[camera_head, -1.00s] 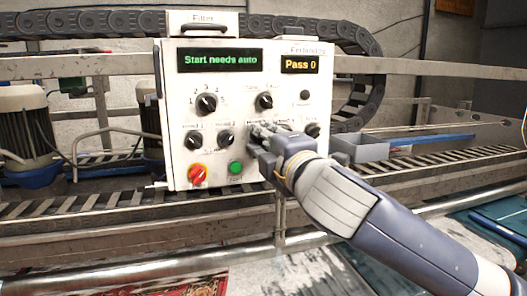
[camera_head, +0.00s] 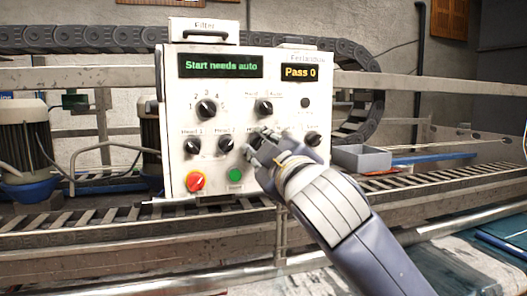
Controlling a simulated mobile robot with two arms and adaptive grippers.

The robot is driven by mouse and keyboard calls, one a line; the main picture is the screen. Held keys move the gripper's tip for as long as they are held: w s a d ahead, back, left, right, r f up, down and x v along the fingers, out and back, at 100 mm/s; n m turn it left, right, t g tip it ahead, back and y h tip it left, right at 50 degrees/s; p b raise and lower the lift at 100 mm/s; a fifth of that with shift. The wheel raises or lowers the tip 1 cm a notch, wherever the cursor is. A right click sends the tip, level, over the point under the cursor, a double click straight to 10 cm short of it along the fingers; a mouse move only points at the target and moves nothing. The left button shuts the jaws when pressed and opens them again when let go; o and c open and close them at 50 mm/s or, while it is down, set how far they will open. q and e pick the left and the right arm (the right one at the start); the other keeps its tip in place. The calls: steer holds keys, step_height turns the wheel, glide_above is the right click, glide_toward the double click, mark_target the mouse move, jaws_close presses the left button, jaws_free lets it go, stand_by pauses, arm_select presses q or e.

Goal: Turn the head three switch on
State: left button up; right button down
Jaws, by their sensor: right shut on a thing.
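The white control panel (camera_head: 173,120) faces me with several black rotary switches. The head 1 switch (camera_head: 192,146) and head 2 switch (camera_head: 225,144) show in the lower row. The label of the head three switch is partly visible, but the knob is hidden behind my right gripper (camera_head: 262,146). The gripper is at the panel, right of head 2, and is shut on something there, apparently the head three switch. The knob's direction cannot be seen. The green display (camera_head: 220,65) reads "Start needs auto". My left gripper is not in view.
Another rotary switch (camera_head: 312,139) is right of my gripper. Motors are at the left.

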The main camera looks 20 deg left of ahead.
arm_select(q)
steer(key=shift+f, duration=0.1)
arm_select(e)
steer(key=shift+a+f, duration=0.1)
steer(key=shift+f, duration=0.2)
steer(key=c, duration=1.4)
jaws_free()
steer(key=shift+o, duration=0.2)
steer(key=shift+r, duration=0.15)
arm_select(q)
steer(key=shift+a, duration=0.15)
arm_select(e)
steer(key=v, duration=1.2)
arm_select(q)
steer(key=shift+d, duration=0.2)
